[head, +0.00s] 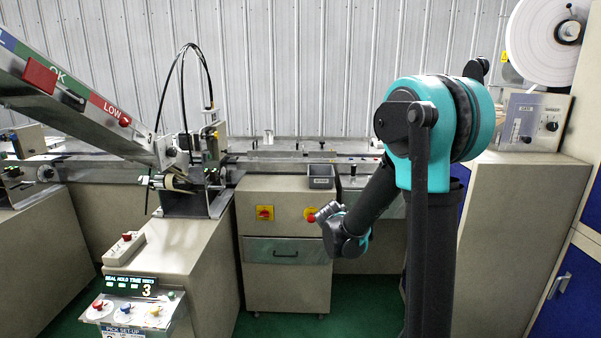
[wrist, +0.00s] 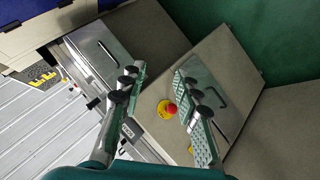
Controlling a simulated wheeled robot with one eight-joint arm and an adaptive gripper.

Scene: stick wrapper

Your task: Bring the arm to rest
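My arm (head: 440,130), teal and black, stands at the right of the head view. It bends down and left to its wrist (head: 345,235), which hangs in front of the beige cabinet's right edge. In the wrist view my gripper (wrist: 161,72) is open, with its two fingers well apart and nothing between them.
The beige cabinet (head: 288,215) with a drawer stands at centre. The wrapping machine with a slanted chute (head: 75,98) is on the left. A white reel (head: 540,40) is at upper right. Green floor (head: 355,315) is open below.

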